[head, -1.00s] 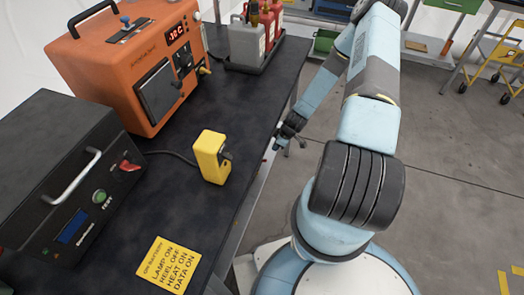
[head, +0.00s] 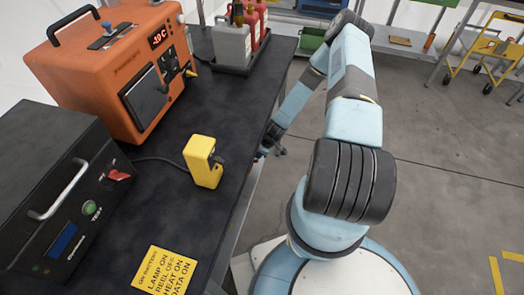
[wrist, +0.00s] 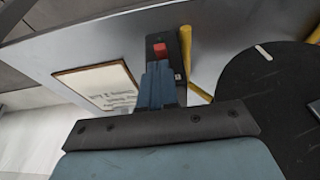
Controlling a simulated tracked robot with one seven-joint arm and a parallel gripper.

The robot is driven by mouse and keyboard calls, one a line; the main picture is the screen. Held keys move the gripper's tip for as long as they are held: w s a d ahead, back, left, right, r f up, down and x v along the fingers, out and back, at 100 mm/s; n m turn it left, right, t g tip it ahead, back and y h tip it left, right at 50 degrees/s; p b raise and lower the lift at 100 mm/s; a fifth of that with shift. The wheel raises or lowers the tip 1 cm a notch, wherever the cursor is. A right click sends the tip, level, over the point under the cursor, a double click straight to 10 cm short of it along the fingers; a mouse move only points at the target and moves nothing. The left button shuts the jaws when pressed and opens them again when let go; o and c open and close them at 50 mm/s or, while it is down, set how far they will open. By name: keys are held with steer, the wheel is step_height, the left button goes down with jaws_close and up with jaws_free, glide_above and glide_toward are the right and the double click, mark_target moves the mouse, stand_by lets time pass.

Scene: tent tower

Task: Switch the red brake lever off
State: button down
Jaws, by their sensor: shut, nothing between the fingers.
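In the wrist view, a small red block (wrist: 160,50), which looks like the red brake lever, stands out from a dark upright plate (wrist: 184,45). My gripper (wrist: 158,70) is shut and empty, with its fingertips just below the red block in the picture. I cannot tell whether they touch it. In the head view, my gripper (head: 267,143) is small and partly hidden beside the front edge of the dark bench (head: 175,212). The lever is not visible there.
A black disc (wrist: 270,110) and yellow bars (wrist: 187,50) stand close on the right in the wrist view; a framed notice (wrist: 100,87) is at left. The bench holds an orange unit (head: 85,75), a yellow box (head: 203,160) and a black unit (head: 40,160). Open floor lies right.

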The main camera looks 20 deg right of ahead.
steer(key=shift+x, duration=1.25)
steer(key=shift+s+f, duration=0.1)
steer(key=shift+s+d+f+t+y, duration=0.3)
steer(key=shift+d+f+t+y, duration=0.15)
steer(key=shift+f+y, duration=0.15)
steer(key=shift+s+d+f+t+y, duration=0.3)
steer(key=shift+d+f+t+y, duration=0.15)
steer(key=shift+f+y, duration=0.15)
steer(key=shift+r, duration=0.1)
steer(key=shift+r, duration=0.75)
steer(key=shift+d, duration=0.1)
